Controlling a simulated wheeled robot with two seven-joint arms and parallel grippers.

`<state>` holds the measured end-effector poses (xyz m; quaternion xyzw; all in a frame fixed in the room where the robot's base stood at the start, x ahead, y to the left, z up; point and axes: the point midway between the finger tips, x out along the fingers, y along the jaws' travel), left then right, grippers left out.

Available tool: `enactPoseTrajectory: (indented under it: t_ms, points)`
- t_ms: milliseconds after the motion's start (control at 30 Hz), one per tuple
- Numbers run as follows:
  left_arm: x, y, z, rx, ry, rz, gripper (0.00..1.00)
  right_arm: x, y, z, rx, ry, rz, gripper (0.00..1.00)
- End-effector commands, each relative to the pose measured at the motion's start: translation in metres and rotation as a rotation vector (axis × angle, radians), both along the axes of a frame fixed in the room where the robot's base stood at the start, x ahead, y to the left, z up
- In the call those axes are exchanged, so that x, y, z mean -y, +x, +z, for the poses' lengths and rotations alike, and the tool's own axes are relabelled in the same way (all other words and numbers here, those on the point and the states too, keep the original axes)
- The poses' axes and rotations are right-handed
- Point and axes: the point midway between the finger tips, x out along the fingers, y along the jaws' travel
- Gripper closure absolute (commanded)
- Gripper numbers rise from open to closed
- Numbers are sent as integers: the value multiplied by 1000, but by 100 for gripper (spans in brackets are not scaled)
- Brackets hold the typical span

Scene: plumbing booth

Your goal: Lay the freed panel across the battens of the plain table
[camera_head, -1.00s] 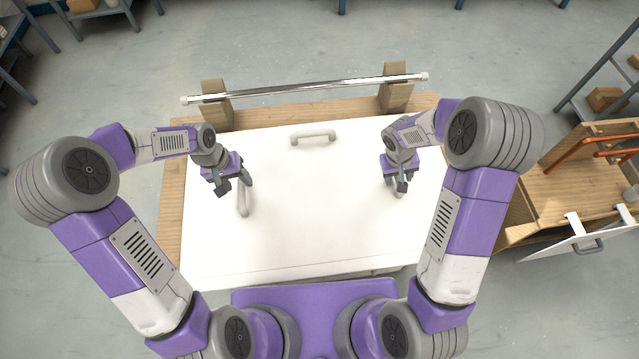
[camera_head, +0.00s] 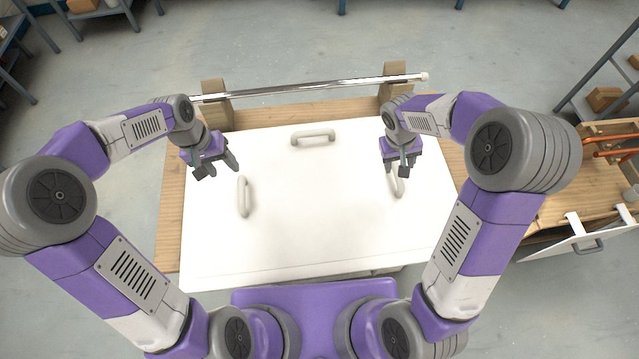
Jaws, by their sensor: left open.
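The white panel (camera_head: 310,225) lies flat across the wooden table (camera_head: 170,220) in front of me and covers most of its top; any battens beneath are hidden. It has a left grey handle (camera_head: 243,197), a right grey handle (camera_head: 398,187) and a far grey handle (camera_head: 312,138). My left gripper (camera_head: 218,168) is open and empty, above and to the left of the left handle, apart from it. My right gripper (camera_head: 400,166) is just beyond the right handle and partly overlaps it in the picture; its fingers are too hidden to read.
A chrome bar (camera_head: 310,86) rests on two wooden blocks (camera_head: 216,92) along the table's far edge. At right stands a wooden unit (camera_head: 560,205) with copper pipes (camera_head: 610,142) and a small white panel (camera_head: 580,245). Grey shelving stands at the back corners. The floor between is clear.

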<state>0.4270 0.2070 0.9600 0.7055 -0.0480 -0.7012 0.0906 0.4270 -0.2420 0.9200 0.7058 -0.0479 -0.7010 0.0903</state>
Motion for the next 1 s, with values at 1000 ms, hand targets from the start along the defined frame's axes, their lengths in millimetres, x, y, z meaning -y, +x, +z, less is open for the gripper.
enactPoseTrajectory:
  t_ms: [1000]
  points:
    - [0, 0, 0, 0, 0, 0, 47, -7, 0, 39, -1, -1, 0, 47]
